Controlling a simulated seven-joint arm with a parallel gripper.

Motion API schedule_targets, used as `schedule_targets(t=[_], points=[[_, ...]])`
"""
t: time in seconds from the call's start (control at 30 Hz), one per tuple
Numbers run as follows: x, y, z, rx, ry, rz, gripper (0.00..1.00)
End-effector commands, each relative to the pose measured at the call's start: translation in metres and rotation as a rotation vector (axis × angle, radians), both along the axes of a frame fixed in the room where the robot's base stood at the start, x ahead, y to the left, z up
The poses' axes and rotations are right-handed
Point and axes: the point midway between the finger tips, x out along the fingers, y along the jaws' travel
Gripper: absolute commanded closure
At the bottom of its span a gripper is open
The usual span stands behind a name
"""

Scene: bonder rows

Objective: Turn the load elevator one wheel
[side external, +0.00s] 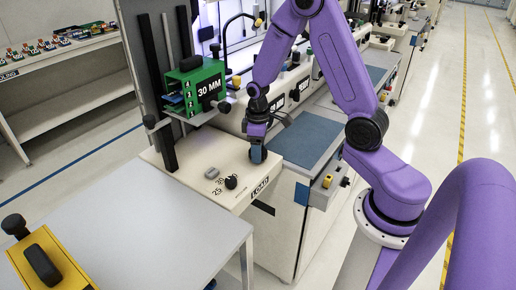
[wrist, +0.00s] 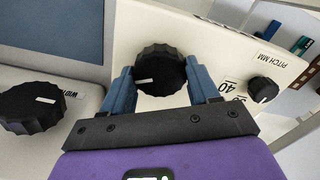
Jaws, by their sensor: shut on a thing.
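The black ribbed wheel (wrist: 160,72) sits on the cream panel between my gripper's blue fingers in the wrist view. A short white mark on it points to the left in that view. My gripper (wrist: 161,85) is shut on the wheel, one finger on each side of its rim. In the side external view my gripper (side external: 257,150) points down at the edge of the cream load panel (side external: 190,170), above the LOAD label (side external: 261,187), and mostly hides the wheel. A small black pitch knob (wrist: 263,90) stands to the right in the wrist view and also shows in the side view (side external: 231,182).
Another black wheel (wrist: 32,106), with a partly hidden label, is left of my gripper. A green 30 MM magazine (side external: 195,88) stands on the elevator behind the panel. A grey table (side external: 160,235) with a yellow box (side external: 50,262) is at front left. A blue-topped bench (side external: 305,138) lies to the right.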

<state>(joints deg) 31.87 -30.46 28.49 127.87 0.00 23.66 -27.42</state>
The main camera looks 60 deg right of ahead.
Motion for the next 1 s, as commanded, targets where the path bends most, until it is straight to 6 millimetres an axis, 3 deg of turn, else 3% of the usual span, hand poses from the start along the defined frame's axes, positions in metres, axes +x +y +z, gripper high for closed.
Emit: schedule_targets(t=[0.57,0.6,0.63,1.0], points=[[0.0003,0.0001,0.0006,0.000,-0.001,-0.033,0.70],[0.0003,0.0001,0.0006,0.000,-0.001,-0.033,0.27],[0.0003,0.0001,0.0006,0.000,-0.001,-0.033,0.17],[0.0004,0.0000,0.0025,0.000,-0.001,-0.033,0.14]])
